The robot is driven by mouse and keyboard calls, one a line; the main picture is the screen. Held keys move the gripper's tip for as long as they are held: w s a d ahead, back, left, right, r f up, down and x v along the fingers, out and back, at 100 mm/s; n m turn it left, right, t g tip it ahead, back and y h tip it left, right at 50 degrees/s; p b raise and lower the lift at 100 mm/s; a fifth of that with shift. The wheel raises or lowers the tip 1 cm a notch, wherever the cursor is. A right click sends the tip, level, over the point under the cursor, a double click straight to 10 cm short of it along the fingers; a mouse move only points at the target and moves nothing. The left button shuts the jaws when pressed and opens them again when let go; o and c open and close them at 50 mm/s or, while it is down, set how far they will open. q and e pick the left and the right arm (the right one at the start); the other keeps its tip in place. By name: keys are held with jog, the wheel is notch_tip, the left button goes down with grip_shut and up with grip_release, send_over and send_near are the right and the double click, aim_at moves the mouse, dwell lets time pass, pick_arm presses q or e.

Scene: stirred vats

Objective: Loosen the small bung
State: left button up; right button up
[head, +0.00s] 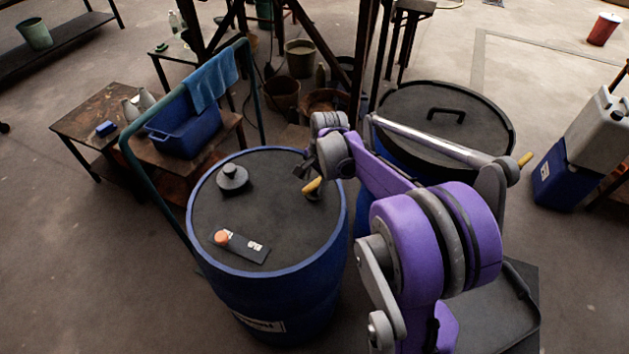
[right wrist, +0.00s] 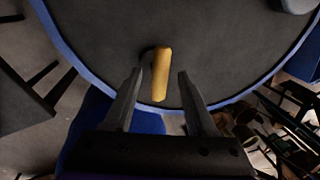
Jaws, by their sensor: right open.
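A blue drum (head: 205,262) with a dark top stands in the middle of the head view. A small yellow-handled fitting (head: 312,186), which looks like the small bung, sits on the right part of its top. In the right wrist view the yellow handle (right wrist: 161,80) lies between the two fingers, with a gap on either side. My right gripper (right wrist: 160,73) is open around it and does not visibly touch it. In the head view my right wrist partly hides the fitting and fingers. My left gripper is not in view.
A larger dark grey cap (head: 233,178) and a dark plate with an orange knob (head: 222,237) are on the same drum top. A green rail (head: 150,185) with a blue cloth (head: 212,85) runs behind left. A second lidded drum (head: 400,100) stands right.

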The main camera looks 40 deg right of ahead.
grip_shut()
jog(key=n, duration=0.4)
jog(key=shift+n+y, duration=0.3)
jog(key=shift+y, duration=0.1)
grip_release()
jog(key=shift+d+r, duration=0.1)
jog(key=shift+r, duration=0.05)
jog(key=a+v, duration=0.1)
jog(key=v, duration=0.9)
jog(key=shift+d+r, duration=0.25)
jog(key=shift+d, duration=0.25)
jog(key=shift+a+p, duration=0.1)
jog(key=shift+p, duration=0.2)
